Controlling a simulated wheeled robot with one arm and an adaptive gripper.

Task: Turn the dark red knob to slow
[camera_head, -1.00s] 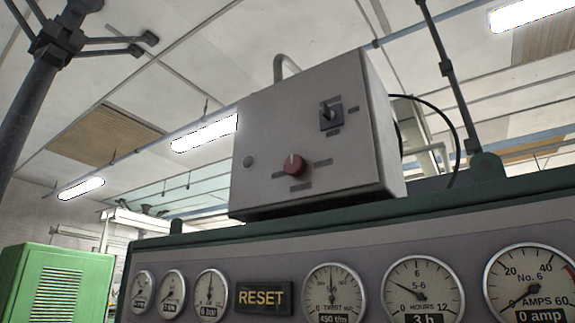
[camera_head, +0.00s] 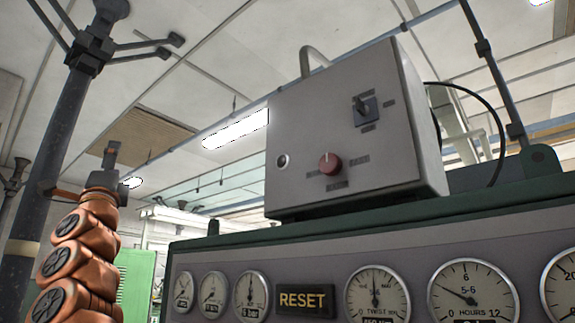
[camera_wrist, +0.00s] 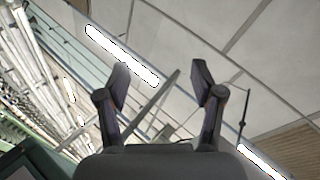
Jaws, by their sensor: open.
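The dark red knob (camera_head: 330,163) sits low on the front of a grey control box (camera_head: 310,110). A pale line on the knob points about straight up. Small label plates lie to its left, right and below, too small to read. My gripper (camera_wrist: 162,85) is open and empty in the wrist view, with its two fingers apart against the ceiling. The knob is not in the wrist view. In the head view my orange arm rises at the lower left, well to the left of the box and apart from it.
A dark switch (camera_head: 365,108) is above right of the knob, and a small round button (camera_head: 282,161) is to its left. The box stands on a green-edged panel with several gauges and a RESET sign (camera_head: 306,300). A dark post (camera_head: 50,150) stands at the left.

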